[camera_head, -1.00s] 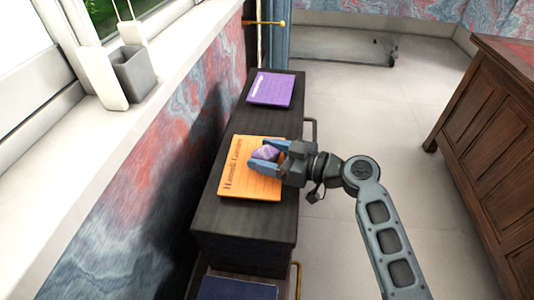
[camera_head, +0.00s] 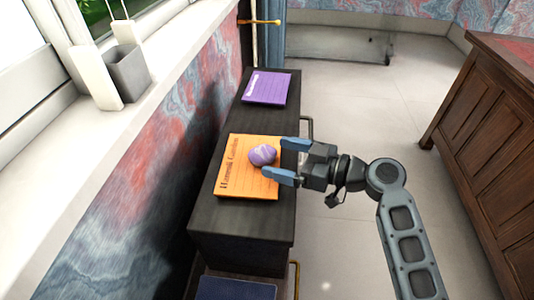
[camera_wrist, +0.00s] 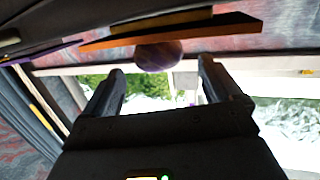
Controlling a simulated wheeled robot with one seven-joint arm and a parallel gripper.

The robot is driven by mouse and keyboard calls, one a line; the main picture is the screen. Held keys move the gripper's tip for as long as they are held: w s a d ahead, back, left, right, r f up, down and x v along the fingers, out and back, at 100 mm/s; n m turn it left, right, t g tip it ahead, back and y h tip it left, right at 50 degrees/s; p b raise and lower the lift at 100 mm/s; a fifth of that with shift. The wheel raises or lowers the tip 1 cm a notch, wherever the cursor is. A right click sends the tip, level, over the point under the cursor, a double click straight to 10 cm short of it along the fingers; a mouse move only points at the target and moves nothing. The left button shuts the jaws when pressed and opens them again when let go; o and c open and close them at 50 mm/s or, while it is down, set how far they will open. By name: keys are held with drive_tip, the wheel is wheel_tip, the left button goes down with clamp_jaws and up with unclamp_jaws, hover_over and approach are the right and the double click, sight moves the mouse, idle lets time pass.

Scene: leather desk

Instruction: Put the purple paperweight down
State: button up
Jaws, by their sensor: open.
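The purple paperweight (camera_head: 262,155) is a rounded, marbled lump resting on the orange book (camera_head: 237,180) on top of the dark cabinet. In the wrist view the paperweight (camera_wrist: 158,56) shows beyond my fingertips, against the orange book (camera_wrist: 170,34). My gripper (camera_head: 287,161) is open and empty, just to the right of the paperweight. Its two blue fingers point left, apart from the paperweight.
A purple book (camera_head: 267,87) lies at the far end of the dark cabinet (camera_head: 240,221). A windowsill with a grey pot (camera_head: 128,72) runs along the left. A wooden desk (camera_head: 490,130) stands at the right, with clear floor between.

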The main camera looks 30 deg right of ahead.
drive_tip(key=v, duration=0.7)
